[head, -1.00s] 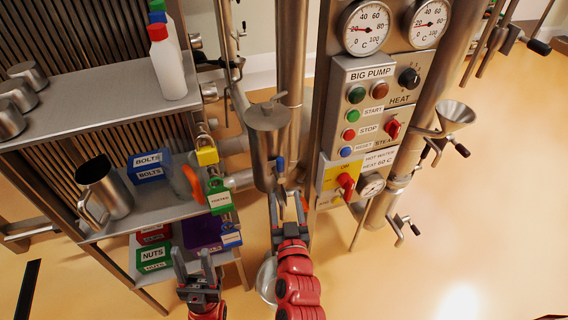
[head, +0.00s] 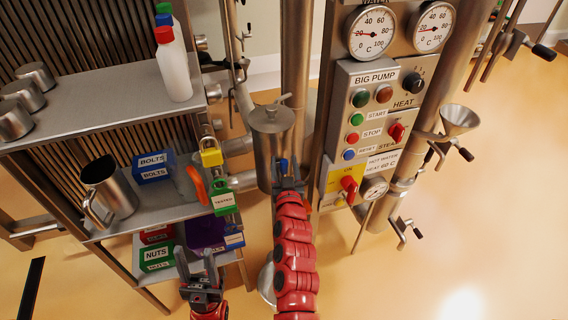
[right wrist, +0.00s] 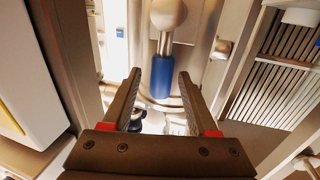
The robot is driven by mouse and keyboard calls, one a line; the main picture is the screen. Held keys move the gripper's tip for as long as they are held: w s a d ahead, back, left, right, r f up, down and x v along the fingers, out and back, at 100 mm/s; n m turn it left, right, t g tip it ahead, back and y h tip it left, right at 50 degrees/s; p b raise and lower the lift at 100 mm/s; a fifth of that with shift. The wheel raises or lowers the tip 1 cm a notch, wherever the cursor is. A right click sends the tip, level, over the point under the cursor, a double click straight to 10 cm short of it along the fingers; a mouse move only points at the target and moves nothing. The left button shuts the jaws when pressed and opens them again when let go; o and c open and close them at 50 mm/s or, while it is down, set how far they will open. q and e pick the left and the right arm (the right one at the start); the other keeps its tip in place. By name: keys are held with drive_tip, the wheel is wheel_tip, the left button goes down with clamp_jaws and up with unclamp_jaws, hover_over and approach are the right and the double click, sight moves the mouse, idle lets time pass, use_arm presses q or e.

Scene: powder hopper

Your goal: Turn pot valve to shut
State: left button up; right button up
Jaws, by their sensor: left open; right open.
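The steel pot (head: 268,135), with a lid, stands in front of the pipes at the middle of the head view. The pot valve's blue handle (head: 283,164) shows low on the pot's front, just beyond my right gripper (head: 289,181). In the right wrist view the blue handle (right wrist: 162,77) stands upright on a silver stem, ahead of my right gripper's open fingers (right wrist: 160,88) and roughly centred between them. The fingers are not closed on it. My left gripper (head: 196,262) is open and empty by the lower shelf.
The control panel (head: 368,125) with buttons and gauges stands right of the pot. The shelf rack (head: 115,105) at left holds bottles, steel cups and bins.

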clamp_jaws()
idle(1.4)
